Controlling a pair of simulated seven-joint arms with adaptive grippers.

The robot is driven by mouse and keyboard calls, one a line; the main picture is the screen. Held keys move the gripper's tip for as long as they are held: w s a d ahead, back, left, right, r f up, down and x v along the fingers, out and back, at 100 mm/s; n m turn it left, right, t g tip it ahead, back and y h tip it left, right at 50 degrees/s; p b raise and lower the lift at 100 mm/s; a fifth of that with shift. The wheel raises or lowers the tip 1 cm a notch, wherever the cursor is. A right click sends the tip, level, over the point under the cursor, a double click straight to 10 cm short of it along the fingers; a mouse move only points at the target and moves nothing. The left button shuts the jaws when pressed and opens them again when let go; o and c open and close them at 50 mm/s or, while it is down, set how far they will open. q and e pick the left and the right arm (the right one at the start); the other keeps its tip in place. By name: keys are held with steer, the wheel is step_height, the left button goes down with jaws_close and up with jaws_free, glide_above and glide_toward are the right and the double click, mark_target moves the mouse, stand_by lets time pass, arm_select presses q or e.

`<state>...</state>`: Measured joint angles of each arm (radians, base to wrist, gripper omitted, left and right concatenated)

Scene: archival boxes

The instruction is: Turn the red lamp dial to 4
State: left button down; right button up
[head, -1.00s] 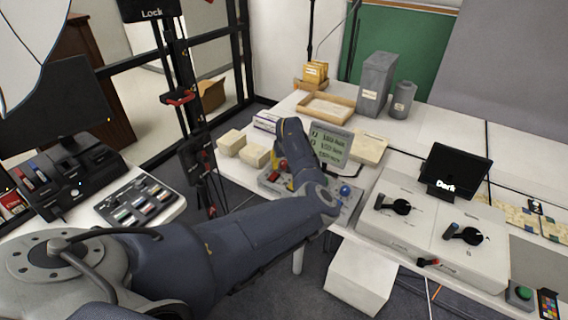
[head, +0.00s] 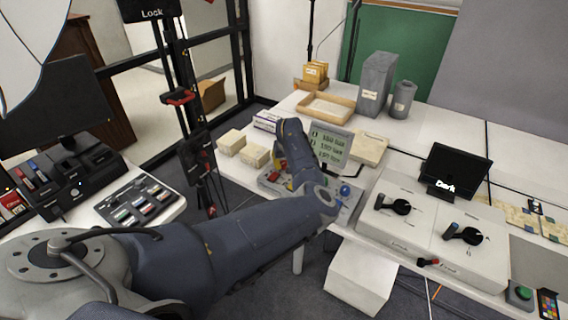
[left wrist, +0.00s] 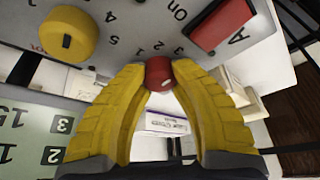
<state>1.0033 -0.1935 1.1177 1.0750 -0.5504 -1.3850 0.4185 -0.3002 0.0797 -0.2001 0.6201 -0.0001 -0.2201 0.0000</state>
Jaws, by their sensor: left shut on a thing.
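The red dial (left wrist: 159,72) is a small round knob on the grey control panel in the left wrist view. My left gripper (left wrist: 160,80) is shut on the red dial, a yellow finger on each side. In the head view the grey panel (head: 346,203) lies under my left arm, which hides most of the dial area; a bit of yellow finger (head: 277,163) shows. My right gripper is not in view.
A yellow dial (left wrist: 69,34) and a red rocker-like block (left wrist: 222,22) sit close to the red dial. A display screen (head: 330,146) stands behind the panel. Pale boxes (head: 254,155) are to the left, and a white unit with black knobs (head: 430,235) is to the right.

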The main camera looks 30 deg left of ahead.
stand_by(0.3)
arm_select(q)
steer(key=m+t+h, duration=0.1)
steer(key=m, duration=0.2)
steer(key=shift+a+m, duration=0.1)
steer(key=shift+m, duration=0.2)
steer(key=shift+w+r+m+h, duration=0.15)
steer(key=shift+m+h, duration=0.75)
steer(key=shift+m, duration=1.1)
steer(key=c, duration=1.1)
jaws_free()
steer(key=shift+o, duration=0.2)
steer(key=v, duration=1.2)
steer(key=shift+s, duration=0.25)
